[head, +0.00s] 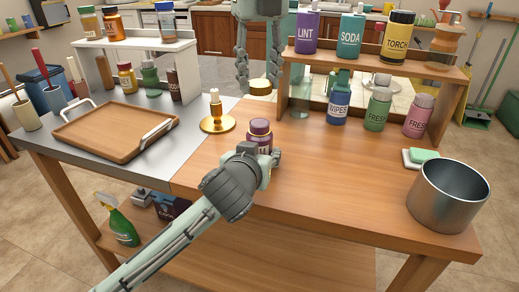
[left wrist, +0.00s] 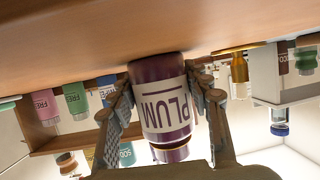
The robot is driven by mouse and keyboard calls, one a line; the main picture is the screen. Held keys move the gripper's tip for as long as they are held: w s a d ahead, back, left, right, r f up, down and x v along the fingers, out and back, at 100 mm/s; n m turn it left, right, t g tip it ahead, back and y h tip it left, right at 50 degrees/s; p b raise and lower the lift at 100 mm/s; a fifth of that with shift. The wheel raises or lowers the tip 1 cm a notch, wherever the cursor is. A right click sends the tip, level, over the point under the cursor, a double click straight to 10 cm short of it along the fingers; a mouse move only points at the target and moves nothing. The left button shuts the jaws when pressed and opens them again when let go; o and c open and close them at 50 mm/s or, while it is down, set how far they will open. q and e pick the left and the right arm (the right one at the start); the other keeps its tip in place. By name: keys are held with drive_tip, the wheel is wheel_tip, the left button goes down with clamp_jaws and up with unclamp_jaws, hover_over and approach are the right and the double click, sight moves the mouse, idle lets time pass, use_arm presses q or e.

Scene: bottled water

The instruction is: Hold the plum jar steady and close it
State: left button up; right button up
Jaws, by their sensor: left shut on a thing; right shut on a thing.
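The plum jar (head: 260,128), purple with a pale label, stands upright on the wooden counter near the middle. My left gripper (head: 263,153) is shut around its sides. In the left wrist view the jar (left wrist: 163,105) appears upside down, its PLUM label between the two fingers (left wrist: 165,90). A round gold lid (head: 260,87) is in my right gripper (head: 257,82), which is shut on it from above. The lid is above and behind the jar in the head view, apart from it. The lower jar is partly hidden by my left gripper.
A brass candlestick (head: 217,122) stands left of the jar. A wooden tray (head: 105,143) lies on the grey section. A shelf (head: 375,62) with bottles stands behind right. A steel pot (head: 447,198) and a green sponge (head: 424,156) are at the right. The counter right of the jar is clear.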

hover_over(259, 123)
drive_tip(key=shift+f, duration=2.5)
drive_tip(key=shift+f, duration=0.1)
drive_tip(key=shift+f, duration=0.8)
drive_tip(key=shift+f, duration=0.6)
